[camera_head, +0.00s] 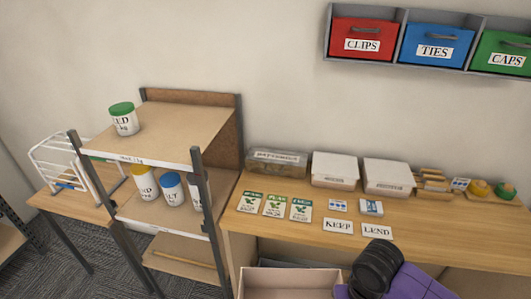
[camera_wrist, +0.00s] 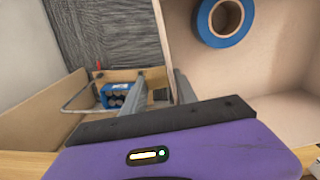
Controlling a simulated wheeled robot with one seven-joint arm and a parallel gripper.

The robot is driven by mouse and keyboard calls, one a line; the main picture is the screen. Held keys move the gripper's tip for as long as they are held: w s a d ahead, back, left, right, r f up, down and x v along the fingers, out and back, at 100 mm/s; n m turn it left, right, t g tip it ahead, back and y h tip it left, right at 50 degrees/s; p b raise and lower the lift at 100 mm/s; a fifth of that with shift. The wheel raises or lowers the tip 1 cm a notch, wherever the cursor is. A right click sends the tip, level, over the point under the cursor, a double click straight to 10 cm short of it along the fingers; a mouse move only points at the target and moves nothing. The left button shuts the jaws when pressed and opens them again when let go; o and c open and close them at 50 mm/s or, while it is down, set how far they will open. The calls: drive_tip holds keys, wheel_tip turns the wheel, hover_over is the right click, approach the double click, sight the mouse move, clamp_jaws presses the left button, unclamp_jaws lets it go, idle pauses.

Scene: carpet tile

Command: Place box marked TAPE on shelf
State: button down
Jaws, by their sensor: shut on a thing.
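An open-topped box (camera_wrist: 290,105) with a blue tape roll (camera_wrist: 244,40) inside fills the right of the wrist view. What seems to be the same box (camera_head: 290,283) shows at the bottom of the head view, below the table's front edge. No TAPE marking is readable on it. My gripper (camera_wrist: 160,85) is shut on the box's wall, one finger on each side. In the head view, its fingertips are hidden. The shelf unit (camera_head: 158,128) stands left. A green-lidded jar (camera_head: 124,119) is on its top board, with bare board to the right. Several jars (camera_head: 172,189) stand below.
The wooden table (camera_head: 455,235) holds seed packets, KEEP and LEND cards, and white boxes (camera_head: 335,170). Red, blue and green bins (camera_head: 437,46) hang on the wall. A white rack (camera_head: 65,165) stands left of the shelf unit. Another tray with a blue item (camera_wrist: 115,97) lies below.

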drive_tip(key=shift+s+a+f, duration=0.15)
drive_tip(key=shift+s+a, duration=0.05)
drive_tip(key=shift+a, duration=0.4)
drive_tip(key=shift+a+f+n, duration=0.15)
drive_tip(key=shift+f+n, duration=0.15)
wheel_tip(320, 180, down, 10)
drive_tip(key=b, duration=1)
drive_tip(key=shift+r, duration=0.25)
